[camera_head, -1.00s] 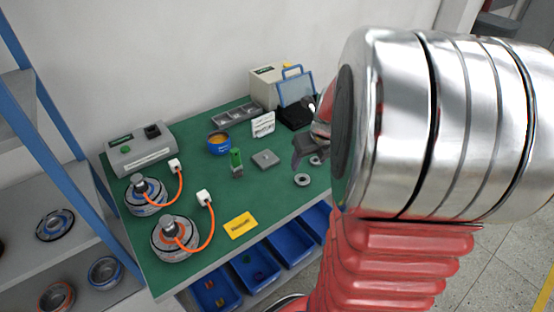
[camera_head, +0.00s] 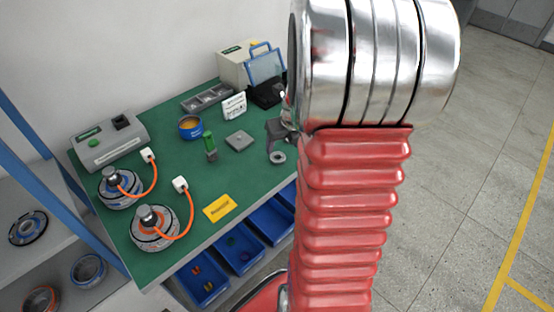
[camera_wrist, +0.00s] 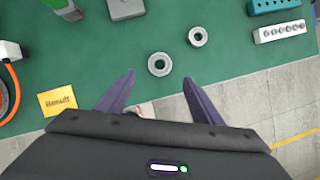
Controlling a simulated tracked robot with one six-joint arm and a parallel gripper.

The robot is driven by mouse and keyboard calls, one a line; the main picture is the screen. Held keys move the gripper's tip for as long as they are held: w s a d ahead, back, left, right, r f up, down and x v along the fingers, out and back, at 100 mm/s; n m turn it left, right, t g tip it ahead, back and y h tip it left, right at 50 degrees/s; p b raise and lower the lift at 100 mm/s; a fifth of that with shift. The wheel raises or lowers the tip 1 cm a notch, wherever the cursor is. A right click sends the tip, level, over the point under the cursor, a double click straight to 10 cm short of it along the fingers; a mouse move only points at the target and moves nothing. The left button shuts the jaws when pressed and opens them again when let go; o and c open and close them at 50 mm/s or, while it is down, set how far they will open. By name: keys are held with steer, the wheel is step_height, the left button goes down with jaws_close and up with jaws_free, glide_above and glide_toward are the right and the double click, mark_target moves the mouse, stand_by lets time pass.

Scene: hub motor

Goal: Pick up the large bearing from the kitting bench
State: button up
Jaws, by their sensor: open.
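The large bearing (camera_wrist: 151,65) is a grey ring lying flat on the green kitting bench (camera_wrist: 95,65). In the wrist view it lies beyond and between my fingertips, and nothing is between them. In the head view the bearing (camera_head: 278,152) lies near the bench's front edge, below my gripper (camera_head: 275,130), which is partly hidden by my arm. My gripper (camera_wrist: 159,79) is open and empty, with its two dark fingers spread wider than the bearing. A smaller ring (camera_wrist: 197,30) lies just beyond, to the right of the large one.
A yellow card (camera_head: 219,207), two motors with orange cables (camera_head: 154,235), a blue tin (camera_head: 190,133) and a grey block (camera_head: 239,147) are on the bench. In the wrist view, a teal block (camera_wrist: 272,5) and a grey holed block (camera_wrist: 280,32) are at right. Blue bins (camera_head: 238,254) sit below.

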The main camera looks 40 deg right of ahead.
mark_target(277, 159)
steer(key=shift+x, duration=1.85)
steer(key=shift+x, duration=2.6)
steer(key=shift+c, duration=0.6)
steer(key=c, duration=1.1)
